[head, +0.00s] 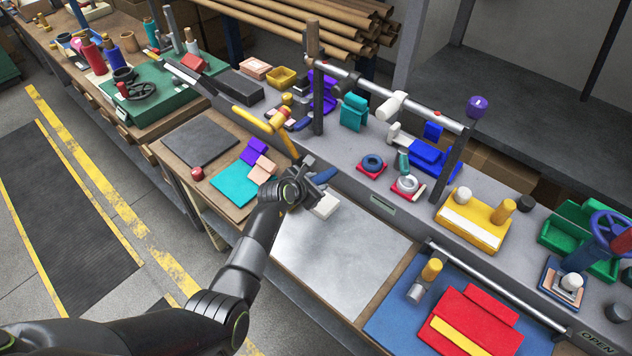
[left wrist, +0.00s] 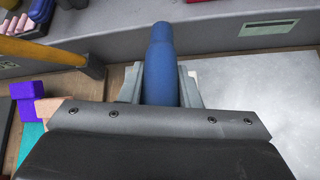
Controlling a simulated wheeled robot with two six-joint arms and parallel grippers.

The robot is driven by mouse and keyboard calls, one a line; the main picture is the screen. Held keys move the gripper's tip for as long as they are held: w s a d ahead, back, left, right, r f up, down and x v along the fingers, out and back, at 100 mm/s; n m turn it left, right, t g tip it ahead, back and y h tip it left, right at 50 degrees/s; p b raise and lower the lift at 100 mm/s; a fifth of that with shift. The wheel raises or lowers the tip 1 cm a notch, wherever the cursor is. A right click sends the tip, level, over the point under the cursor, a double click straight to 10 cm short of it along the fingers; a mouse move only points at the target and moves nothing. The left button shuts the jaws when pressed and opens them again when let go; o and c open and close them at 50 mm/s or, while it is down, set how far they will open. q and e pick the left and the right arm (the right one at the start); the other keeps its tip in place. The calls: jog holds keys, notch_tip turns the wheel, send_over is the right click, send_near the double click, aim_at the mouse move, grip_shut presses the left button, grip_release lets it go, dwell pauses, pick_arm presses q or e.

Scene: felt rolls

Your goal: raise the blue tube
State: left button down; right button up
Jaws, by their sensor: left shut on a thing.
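The blue tube (left wrist: 160,62) shows in the left wrist view between the two grey fingers of my left gripper (left wrist: 160,88), which is shut on it. The tube points away from the gripper and its far end shows in front of the grey ledge. In the head view the tube (head: 326,174) is a small blue piece at the fingertips of my left gripper (head: 314,180), beside the front edge of the shelf. The gripper hides its near part. I cannot tell how high it is above the bench. My right gripper is not in view.
A yellow post (head: 291,143) stands left of the gripper, with a yellow handle across it. A white block (head: 326,205) lies close below the gripper. A bare grey metal plate (head: 340,250) is to the right. A teal sheet (head: 234,184) and purple block (head: 254,151) lie left.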

pick_arm(q)
jog(key=c, duration=1.1)
grip_release()
jog(key=shift+o, duration=0.2)
jog(key=b+v, duration=0.2)
jog(key=v, duration=1.5)
jog(key=shift+r, duration=0.2)
jog(key=shift+s+a, duration=0.1)
jog(key=shift+s, duration=0.05)
